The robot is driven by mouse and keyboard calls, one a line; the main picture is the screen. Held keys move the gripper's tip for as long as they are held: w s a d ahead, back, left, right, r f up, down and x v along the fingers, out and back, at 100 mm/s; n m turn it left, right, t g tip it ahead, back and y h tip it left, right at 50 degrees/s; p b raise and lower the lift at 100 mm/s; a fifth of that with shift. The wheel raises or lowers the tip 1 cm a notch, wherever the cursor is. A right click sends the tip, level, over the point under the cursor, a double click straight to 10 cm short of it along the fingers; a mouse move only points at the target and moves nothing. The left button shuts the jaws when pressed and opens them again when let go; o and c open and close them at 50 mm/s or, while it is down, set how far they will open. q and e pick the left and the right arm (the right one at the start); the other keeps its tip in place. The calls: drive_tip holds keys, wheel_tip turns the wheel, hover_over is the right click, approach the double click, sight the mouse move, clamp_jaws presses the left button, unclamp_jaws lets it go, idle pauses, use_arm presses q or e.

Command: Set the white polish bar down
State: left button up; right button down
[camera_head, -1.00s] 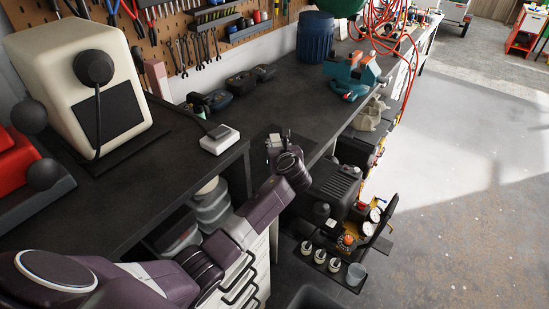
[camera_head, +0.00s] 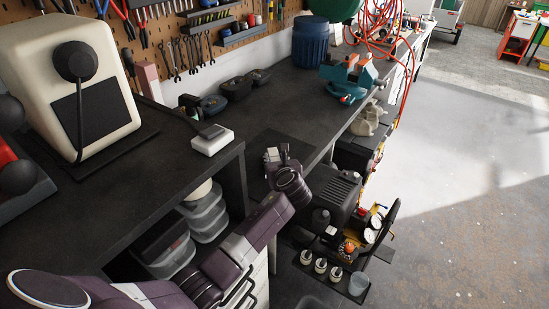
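My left gripper (camera_head: 278,158) reaches over the near edge of the lower dark bench, just right of the raised bench's corner. It is small and partly hidden by its own wrist. A small pale patch shows at its fingers; I cannot tell whether this is the white polish bar or part of the gripper. A white block (camera_head: 212,142) with a dark piece on or behind it lies on the raised bench's right corner, left of the gripper and apart from it. I cannot tell whether it is the polish bar. My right gripper is out of view.
A cream machine (camera_head: 108,65) with a black knob and cord stands on the raised bench (camera_head: 150,185). A teal vise (camera_head: 347,78) and a blue bin (camera_head: 310,42) stand farther back. Bare lower bench top (camera_head: 300,100) lies between gripper and vise. A black compressor (camera_head: 332,195) is below right.

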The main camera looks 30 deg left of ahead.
use_arm(q)
drive_tip(key=o, duration=0.4)
drive_tip(key=shift+a, duration=0.1)
